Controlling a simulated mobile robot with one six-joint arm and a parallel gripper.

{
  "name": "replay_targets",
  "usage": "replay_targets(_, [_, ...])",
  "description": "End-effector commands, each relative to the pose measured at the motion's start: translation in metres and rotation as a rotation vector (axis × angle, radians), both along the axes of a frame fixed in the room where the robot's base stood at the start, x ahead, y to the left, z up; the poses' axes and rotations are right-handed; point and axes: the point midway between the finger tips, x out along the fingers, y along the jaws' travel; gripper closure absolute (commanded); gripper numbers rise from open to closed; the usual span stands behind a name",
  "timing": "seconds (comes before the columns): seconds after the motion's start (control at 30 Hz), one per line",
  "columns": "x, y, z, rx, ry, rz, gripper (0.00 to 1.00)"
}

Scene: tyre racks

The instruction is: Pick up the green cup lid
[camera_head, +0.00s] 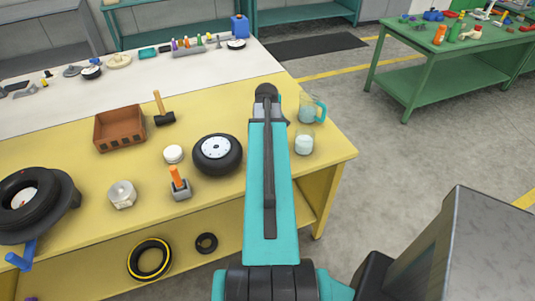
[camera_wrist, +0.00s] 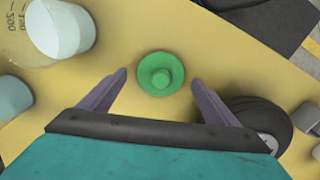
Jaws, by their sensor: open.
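The green cup lid (camera_wrist: 160,73) is a round disc with a raised knob at its centre. It lies flat on the yellow table top (camera_wrist: 135,45) in the wrist view. My gripper (camera_wrist: 159,78) is open, with one grey-purple finger to the left of the lid and one to the right. Both fingers are apart from the lid and nothing is between them and it. In the head view my teal arm (camera_head: 268,190) hides the lid and my fingers.
A glass beaker with pale contents (camera_wrist: 62,28) stands upper left of the lid. A black tyre (camera_wrist: 258,120) lies to the lower right. In the head view a blue-handled jug (camera_head: 308,108) and a small glass (camera_head: 303,143) stand right of my arm, near the table's right edge.

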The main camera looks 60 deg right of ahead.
Motion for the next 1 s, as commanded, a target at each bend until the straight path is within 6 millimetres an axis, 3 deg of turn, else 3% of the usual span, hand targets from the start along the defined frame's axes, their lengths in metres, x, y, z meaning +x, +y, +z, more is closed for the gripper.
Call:
replay_targets(0.73, [0.0000, 0.0002, -0.0076, 0.000, 0.000, 0.000, 0.17])
replay_targets(1.0, [0.0001, 0.0003, -0.0076, 0.000, 0.000, 0.000, 0.60])
